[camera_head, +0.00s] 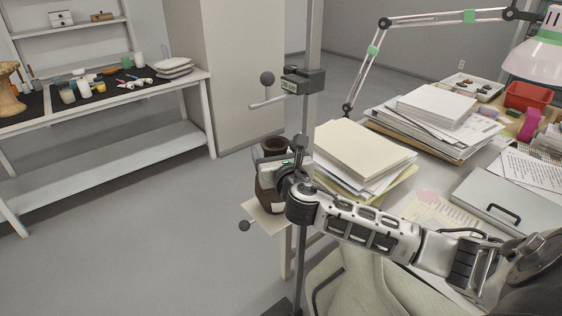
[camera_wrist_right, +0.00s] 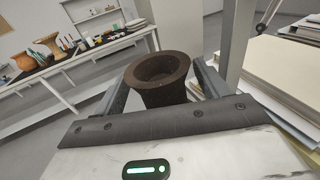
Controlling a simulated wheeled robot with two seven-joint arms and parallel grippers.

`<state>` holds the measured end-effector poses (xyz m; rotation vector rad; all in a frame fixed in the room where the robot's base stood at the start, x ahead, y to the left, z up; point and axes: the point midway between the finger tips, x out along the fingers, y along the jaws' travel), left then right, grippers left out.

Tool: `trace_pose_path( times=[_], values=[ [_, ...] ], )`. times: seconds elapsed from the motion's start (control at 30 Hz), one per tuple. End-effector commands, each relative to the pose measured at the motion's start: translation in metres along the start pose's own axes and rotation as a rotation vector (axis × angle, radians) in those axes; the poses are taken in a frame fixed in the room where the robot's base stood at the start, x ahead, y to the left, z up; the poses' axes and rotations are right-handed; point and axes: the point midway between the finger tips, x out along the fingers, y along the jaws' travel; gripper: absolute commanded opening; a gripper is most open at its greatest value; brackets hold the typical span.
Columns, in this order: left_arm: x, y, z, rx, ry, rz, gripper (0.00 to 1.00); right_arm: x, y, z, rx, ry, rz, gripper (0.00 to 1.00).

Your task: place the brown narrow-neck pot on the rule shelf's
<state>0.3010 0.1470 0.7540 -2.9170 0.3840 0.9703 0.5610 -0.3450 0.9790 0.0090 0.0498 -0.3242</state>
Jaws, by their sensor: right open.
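The brown narrow-neck pot (camera_head: 274,147) stands upright, with its base at the small cream shelf (camera_head: 262,221) on the upright rule post (camera_head: 311,90). It appears to rest on that shelf, though the contact is partly hidden. My right gripper (camera_head: 268,176) is at the pot, its fingers open on either side of the body. In the right wrist view the pot's dark round mouth (camera_wrist_right: 162,68) shows between the two fingers. The gripper and wrist hide part of the pot's body. My left gripper is not in view.
A measuring arm with a knob (camera_head: 268,79) juts from the post above the pot. A workbench (camera_head: 150,92) stands left; open floor lies between.

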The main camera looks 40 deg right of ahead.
Motion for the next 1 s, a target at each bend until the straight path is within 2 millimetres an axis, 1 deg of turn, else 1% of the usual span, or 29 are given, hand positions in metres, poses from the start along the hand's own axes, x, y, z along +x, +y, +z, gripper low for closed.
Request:
trace_pose_path(
  times=[0.17, 0.3, 0.4, 0.5, 0.63, 0.8, 0.87, 0.97, 1.0],
  values=[
    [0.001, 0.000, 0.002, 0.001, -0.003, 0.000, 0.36, -0.032, 0.001, -0.002, -0.001, 0.004, 0.004, 0.74],
    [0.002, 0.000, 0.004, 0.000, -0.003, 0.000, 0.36, -0.064, 0.001, -0.002, -0.001, 0.003, 0.004, 0.74],
    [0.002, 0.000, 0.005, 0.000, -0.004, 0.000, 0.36, -0.084, 0.000, -0.002, -0.002, 0.003, 0.004, 0.74],
    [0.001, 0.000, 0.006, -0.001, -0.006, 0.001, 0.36, -0.100, 0.001, -0.003, -0.001, 0.004, 0.004, 0.74],
    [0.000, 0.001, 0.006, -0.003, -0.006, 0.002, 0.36, -0.113, 0.000, -0.002, -0.001, 0.002, 0.002, 0.74],
    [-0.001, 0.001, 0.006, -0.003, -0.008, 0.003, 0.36, -0.118, 0.001, -0.003, 0.011, 0.008, 0.002, 0.74],
    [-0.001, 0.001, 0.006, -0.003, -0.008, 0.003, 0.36, -0.120, 0.004, -0.013, 0.066, 0.039, 0.011, 0.74],
    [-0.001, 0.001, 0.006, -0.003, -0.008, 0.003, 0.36, -0.131, 0.016, -0.052, 0.313, 0.170, 0.031, 0.74],
    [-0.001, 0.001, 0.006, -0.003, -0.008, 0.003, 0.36, -0.140, 0.024, -0.076, 0.471, 0.252, 0.031, 0.74]
  ],
)
